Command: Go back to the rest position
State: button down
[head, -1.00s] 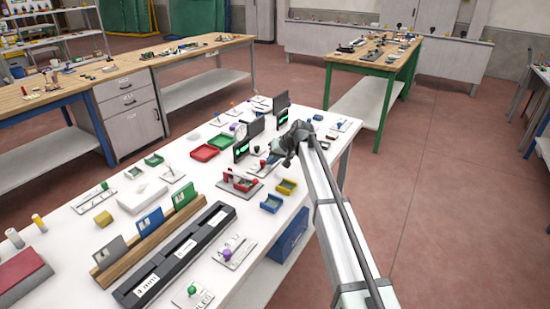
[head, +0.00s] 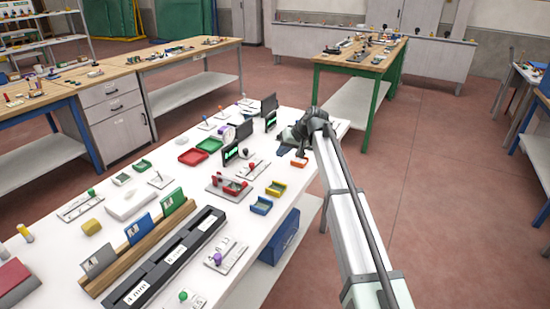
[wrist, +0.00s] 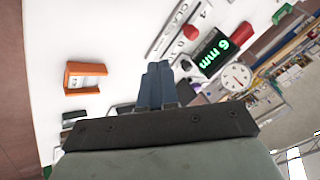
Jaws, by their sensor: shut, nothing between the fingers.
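My gripper (head: 298,140) is over the far right end of the white table (head: 150,247) in the head view, with my arm reaching in from the lower right. Its fingertips are hard to make out there. In the wrist view the two dark blue fingers of my gripper (wrist: 157,72) are together with nothing between them. An orange tray (wrist: 86,76) lies on the white surface left of the fingers. It also shows in the head view (head: 299,162), just below my gripper. No rest position is marked in either view.
A display (wrist: 212,54) reading "6 mm" and a dial (wrist: 236,77) stand right of the fingers. A red tray (head: 193,156), yellow tray (head: 276,188), blue tray (head: 261,205) and a slotted rack (head: 165,260) are on the table. Open floor lies to the right.

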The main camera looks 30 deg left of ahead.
jog(key=shift+v, duration=1.15)
jog(key=s+d+f+m+h, duration=0.1)
jog(key=d+f+m+h, duration=0.1)
jog(key=d+f, duration=0.95)
jog(key=s+d+f+m+h, duration=0.1)
jog(key=d+f+m, duration=0.1)
jog(key=d+f, duration=0.95)
jog(key=s+d+f+m+h, duration=0.1)
jog(key=s+d+f, duration=0.3)
jog(key=d, duration=0.6)
jog(key=s+d+f+m+h, duration=0.1)
jog(key=s+d+f, duration=0.2)
jog(key=s+d, duration=0.5)
jog(key=s+d+f+m+h, duration=0.1)
jog(key=s+d+f+h, duration=0.15)
jog(key=d, duration=0.95)
jog(key=s+d+f+m, duration=0.1)
jog(key=s+d+f, duration=0.2)
jog(key=s+d, duration=0.35)
jog(key=s+f+g, duration=0.3)
jog(key=s+f, duration=0.7)
jog(key=s, duration=0.5)
jog(key=s+f+g, duration=0.4)
jog(key=s+f, duration=0.6)
jog(key=s, duration=0.5)
jog(key=shift+a+f, duration=0.25)
jog(key=shift+a, duration=0.15)
jog(key=c, duration=1.8)
grip_release()
